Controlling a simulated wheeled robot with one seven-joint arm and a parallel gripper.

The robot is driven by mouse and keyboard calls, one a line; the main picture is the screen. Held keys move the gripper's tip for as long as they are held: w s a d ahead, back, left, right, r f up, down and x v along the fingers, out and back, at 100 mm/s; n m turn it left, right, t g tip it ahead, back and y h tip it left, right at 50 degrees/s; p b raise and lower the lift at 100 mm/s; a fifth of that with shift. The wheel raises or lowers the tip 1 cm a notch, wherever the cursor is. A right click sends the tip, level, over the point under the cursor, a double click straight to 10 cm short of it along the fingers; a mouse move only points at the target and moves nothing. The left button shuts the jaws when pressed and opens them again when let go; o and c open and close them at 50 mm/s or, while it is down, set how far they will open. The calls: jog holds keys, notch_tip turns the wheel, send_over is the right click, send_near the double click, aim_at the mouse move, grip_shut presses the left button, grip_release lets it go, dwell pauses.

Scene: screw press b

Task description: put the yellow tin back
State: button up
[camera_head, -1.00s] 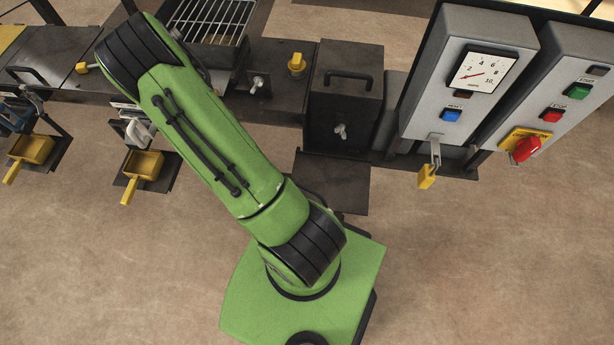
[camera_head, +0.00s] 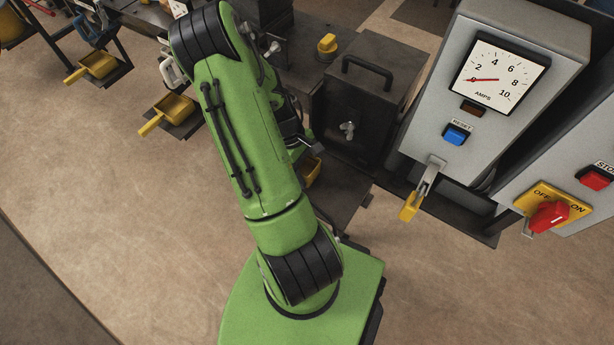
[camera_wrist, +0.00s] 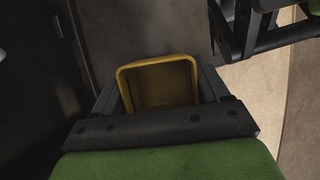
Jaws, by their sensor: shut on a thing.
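A yellow tin (camera_head: 313,172) shows just to the right of my green arm in the head view, mostly hidden by the arm. It is over or beside the small dark shelf (camera_head: 343,205) below the dark box; I cannot tell if it touches it. In the wrist view the open yellow tin (camera_wrist: 160,62) sits between the two dark fingers of my gripper (camera_wrist: 162,88), which is shut on it. In the head view my gripper (camera_head: 303,150) is largely covered by my arm.
The dark box (camera_head: 365,105) with a handle and wing nut stands above the shelf. Other yellow scoop-like tins (camera_head: 172,108) rest on small shelves at left. Open floor lies at lower left.

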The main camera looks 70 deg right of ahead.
aim_at(307, 175)
notch_tip(307, 175, down, 3)
jog(key=shift+b, duration=0.35)
jog(key=shift+r, duration=0.1)
